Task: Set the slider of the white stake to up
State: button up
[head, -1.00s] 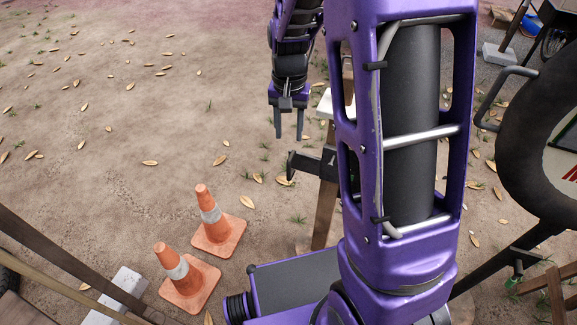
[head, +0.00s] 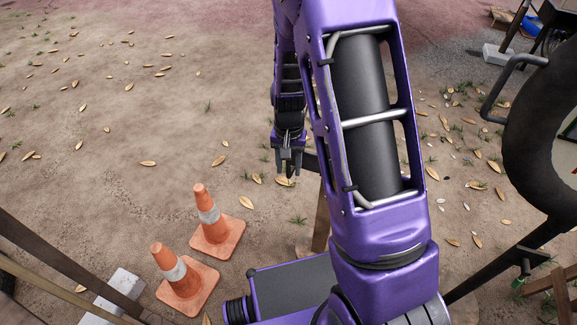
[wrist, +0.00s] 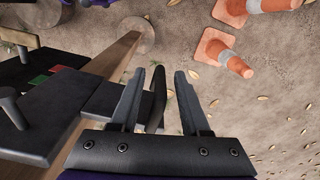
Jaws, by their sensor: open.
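The stake is a wooden post; its lower part (head: 321,222) shows in the head view, while my arm hides its upper part and white top. In the wrist view the post (wrist: 115,58) runs down to a round foot. The slider is black, with an arm (wrist: 108,100) reaching out from the post to an upturned end (wrist: 157,98). My gripper (head: 288,172) is open at the slider's end. In the wrist view the upturned end lies between the fingers of my gripper (wrist: 170,72), nearer the left one; contact is unclear.
A dark plate (wrist: 45,130) with a peg (wrist: 12,108) is at left in the wrist view, beside red and green patches. Two orange cones (head: 213,218) (head: 180,275) stand on the ground. A black tyre (head: 530,150) is at right. The ground at upper left is open.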

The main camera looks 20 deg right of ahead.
grip_shut()
jog(key=shift+a+r, duration=0.1)
dwell(1.2)
